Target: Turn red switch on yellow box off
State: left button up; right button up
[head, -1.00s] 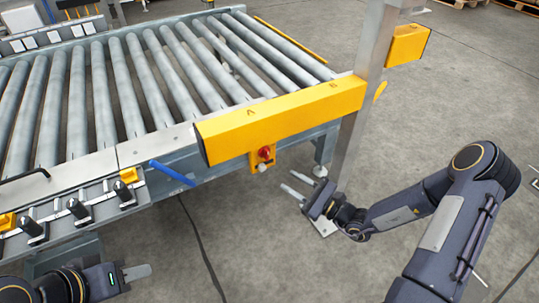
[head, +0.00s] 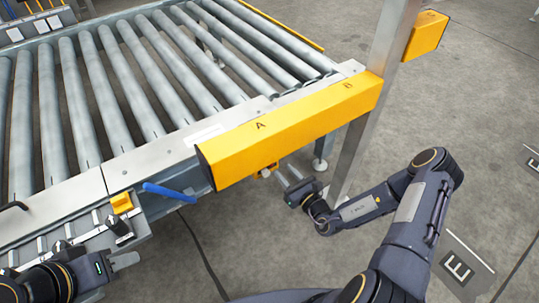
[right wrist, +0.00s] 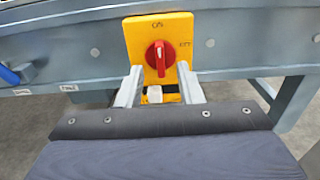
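The yellow box (right wrist: 132,40) with a red rotary switch (right wrist: 160,56) faces me in the right wrist view. The switch handle stands upright, in line with the ON mark above it; another mark is at its right. In the head view only a bit of the box (head: 266,173) shows under the long yellow beam, which hides the switch. My right gripper (head: 283,174) is open and empty close in front of the box. In the right wrist view its fingers flank the lower part of the switch, not closed on it. My left gripper (head: 128,260) is at lower left, its opening unclear.
The yellow beam (head: 290,128) marked A and B overhangs the box. A metal post (head: 372,120) stands just right of it. The roller conveyor (head: 120,90) fills the left. A blue handle (head: 168,192) sticks out left of the box. Floor at right is open.

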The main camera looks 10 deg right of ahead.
jog(key=b+x, duration=0.1)
jog(key=x, duration=0.5)
jog(key=shift+w+a, duration=0.15)
jog(key=shift+w, duration=0.25)
grip_shut()
